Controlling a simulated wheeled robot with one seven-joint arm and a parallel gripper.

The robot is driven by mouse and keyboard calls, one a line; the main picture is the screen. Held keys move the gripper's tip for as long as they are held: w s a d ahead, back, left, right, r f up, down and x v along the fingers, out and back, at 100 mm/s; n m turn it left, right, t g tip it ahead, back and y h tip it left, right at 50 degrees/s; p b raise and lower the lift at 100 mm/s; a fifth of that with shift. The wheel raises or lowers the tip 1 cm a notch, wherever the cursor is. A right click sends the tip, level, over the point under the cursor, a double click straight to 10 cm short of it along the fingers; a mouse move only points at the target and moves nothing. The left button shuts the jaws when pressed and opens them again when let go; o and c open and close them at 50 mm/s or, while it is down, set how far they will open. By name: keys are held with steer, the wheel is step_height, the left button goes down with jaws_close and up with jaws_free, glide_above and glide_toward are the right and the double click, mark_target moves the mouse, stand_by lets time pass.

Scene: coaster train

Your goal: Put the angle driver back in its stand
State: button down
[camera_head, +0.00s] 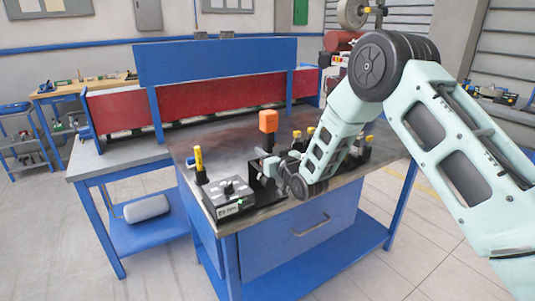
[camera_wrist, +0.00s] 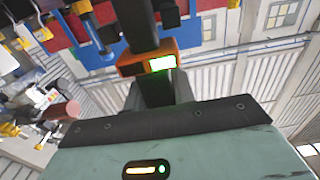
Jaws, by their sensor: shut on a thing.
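The angle driver is upright, with an orange block (camera_head: 268,121) at its top end and a dark body below it in the head view. In the wrist view its black shaft and orange collar with a lit display (camera_wrist: 148,62) rise in front of my gripper (camera_wrist: 160,92). My gripper is shut on the driver. In the head view my wrist partly hides the gripper and the driver's lower part. A black bracket (camera_head: 262,188), which looks like the stand, is at the bench's front edge, right below the driver. I cannot tell whether the driver touches it.
A black control box (camera_head: 230,197) sits left of the bracket, with a yellow-topped black post (camera_head: 199,163) behind it. Several yellow-topped items (camera_head: 368,143) stand to the right, behind my forearm. The grey bench top (camera_head: 225,140) is clear toward the back.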

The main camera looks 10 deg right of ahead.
steer(key=shift+b+x, duration=0.4)
steer(key=shift+x, duration=0.6)
steer(key=shift+r+b, duration=0.2)
steer(key=shift+b, duration=0.2)
stand_by(0.7)
steer(key=shift+f+b, duration=0.85)
steer(key=shift+b, duration=0.05)
stand_by(0.8)
steer(key=c, duration=1.2)
jaws_free()
steer(key=shift+o, duration=0.6)
steer(key=shift+s+f, duration=0.1)
steer(key=shift+f, duration=0.2)
steer(key=b+v, duration=0.4)
steer(key=v, duration=1.3)
steer(key=shift+s+r, duration=0.15)
steer(key=shift+r, duration=0.15)
